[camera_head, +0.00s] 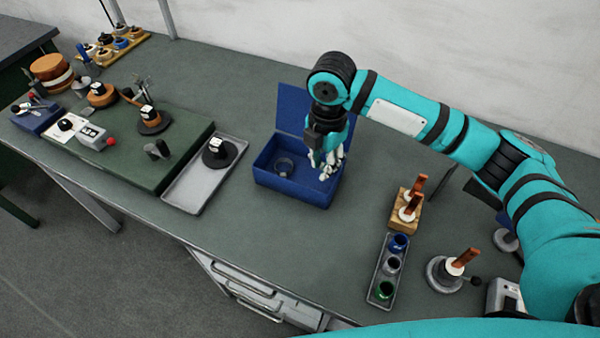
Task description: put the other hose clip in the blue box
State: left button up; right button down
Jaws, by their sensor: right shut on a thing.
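The blue box (290,192) stands open on the bench, its lid (291,108) raised at the back. One ring-shaped hose clip (284,166) lies inside, towards the left. My right gripper (328,174) reaches down from above over the right part of the box, with its fingertips at about the height of the rim. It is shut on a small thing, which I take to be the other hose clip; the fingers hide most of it. My left gripper is not in view.
A grey tray (190,189) with a black round part is left of the box, beside a green raised board (170,178). At right are a wooden stand (402,218), a narrow tray (376,286) of coloured cups and a round grey base (443,279). The bench before the box is clear.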

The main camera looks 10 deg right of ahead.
aim_at(315, 186)
jog(key=f+n, duration=0.1)
jog(key=f, duration=0.2)
jog(key=f+n+p, duration=0.1)
jog(key=f, duration=0.2)
jog(key=w+a+f+n+p, duration=0.1)
jog(key=f+n, duration=0.1)
jog(key=f, duration=0.1)
jog(key=shift+w+f, duration=0.1)
jog(key=shift+f, duration=0.5)
jog(key=c, duration=1.5)
grip_release()
jog(key=shift+f, duration=0.15)
jog(key=shift+o, duration=0.2)
notch_tip(315, 186, up, 12)
jog(key=b, duration=0.2)
jog(key=shift+r, duration=0.2)
jog(key=shift+w, duration=0.1)
